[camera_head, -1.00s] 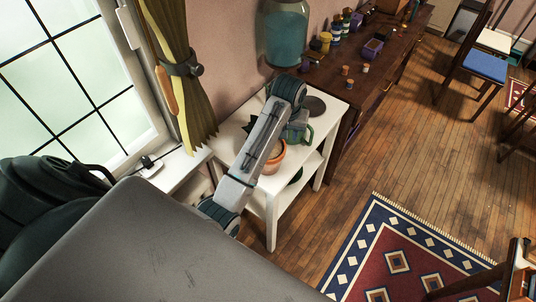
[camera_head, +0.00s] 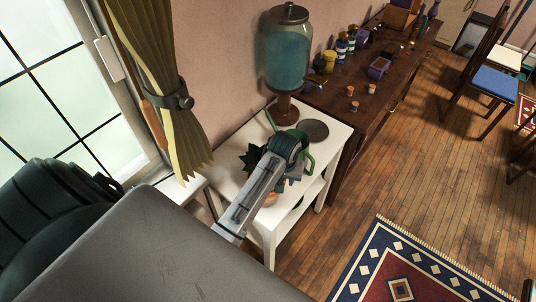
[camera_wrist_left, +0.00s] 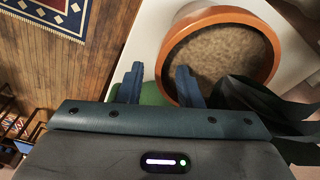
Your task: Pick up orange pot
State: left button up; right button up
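The orange pot (camera_head: 270,199) stands on the white shelf table, mostly hidden behind my left arm in the head view. In the left wrist view the round orange pot (camera_wrist_left: 273,48), filled with brownish soil, is at the upper right. My left gripper (camera_wrist_left: 160,76) has its two blue fingers apart. The right-hand finger overlaps the pot's near left rim in the picture; I cannot tell whether it touches. In the head view my left gripper (camera_head: 293,178) is low over the table, its fingertips hard to make out. My right gripper is not in view.
A patterned rug (camera_head: 365,260) lies on the floor.

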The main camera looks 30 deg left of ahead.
pick_arm(q)
jog(key=shift+s+d+f, duration=0.1)
jog(key=shift+f, duration=0.1)
jog(key=shift+s+d+r, duration=0.15)
jog(key=shift+s, duration=0.1)
jog(key=shift+s+r, duration=0.15)
jog(key=shift+s, duration=0.05)
jog(key=c, duration=0.6)
jog(key=shift+w, duration=0.1)
grip_shut()
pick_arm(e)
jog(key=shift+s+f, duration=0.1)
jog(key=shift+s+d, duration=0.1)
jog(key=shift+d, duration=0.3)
